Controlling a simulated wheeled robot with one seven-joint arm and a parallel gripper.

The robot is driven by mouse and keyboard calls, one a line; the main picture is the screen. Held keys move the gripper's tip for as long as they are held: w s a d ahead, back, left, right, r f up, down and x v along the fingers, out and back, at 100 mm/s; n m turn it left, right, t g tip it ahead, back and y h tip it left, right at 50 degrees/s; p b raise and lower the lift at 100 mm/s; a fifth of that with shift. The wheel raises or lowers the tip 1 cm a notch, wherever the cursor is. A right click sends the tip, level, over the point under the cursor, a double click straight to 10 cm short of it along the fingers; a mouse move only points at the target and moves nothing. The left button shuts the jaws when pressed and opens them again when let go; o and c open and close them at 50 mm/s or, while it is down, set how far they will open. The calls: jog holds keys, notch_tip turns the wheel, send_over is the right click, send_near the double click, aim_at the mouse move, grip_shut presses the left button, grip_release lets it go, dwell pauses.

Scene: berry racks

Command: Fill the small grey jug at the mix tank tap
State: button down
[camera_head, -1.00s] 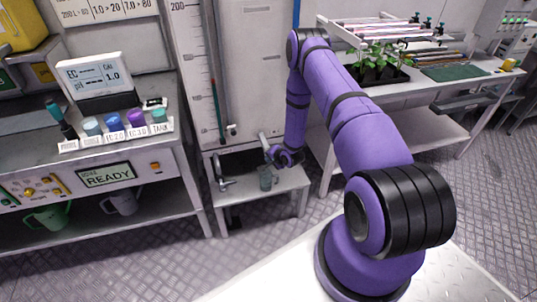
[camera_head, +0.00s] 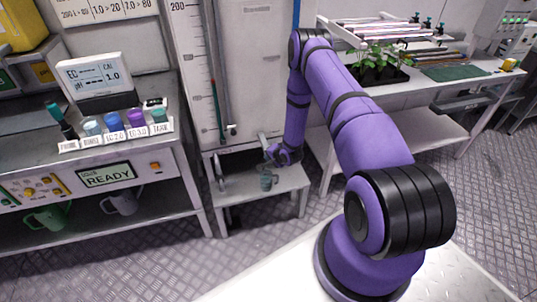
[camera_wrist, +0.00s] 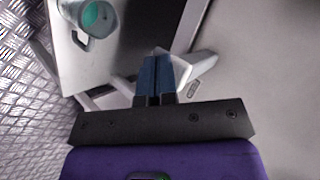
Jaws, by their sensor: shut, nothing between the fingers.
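The small grey jug (camera_head: 267,182) stands upright on the low stand (camera_head: 238,194) below the tank. In the wrist view the jug (camera_wrist: 97,18) is at the top left, and teal-green shows inside its mouth. The pale grey tap (camera_head: 264,141) is at the tank front above the jug. In the wrist view a pale tap part (camera_wrist: 196,66) lies just right of the fingertips. My gripper (camera_wrist: 157,62) is shut and empty, close beside the tap; I cannot tell whether it touches. In the head view my gripper (camera_head: 270,153) is partly hidden by my wrist.
The tank (camera_head: 255,75) rises behind the stand. At left is a bench with a READY display (camera_head: 105,175), several bottles, and a green jug (camera_head: 47,217) and grey jug (camera_head: 122,202) on its lower shelf. A plant table (camera_head: 430,85) stands at right.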

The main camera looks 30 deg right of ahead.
dwell(0.4)
jog(key=shift+s+a, duration=0.3)
jog(key=shift+s, duration=0.6)
jog(key=s, duration=0.2)
jog(key=s+a, duration=0.1)
jog(key=s, duration=0.1)
jog(key=shift+s+a, duration=0.15)
jog(key=shift+s, duration=0.25)
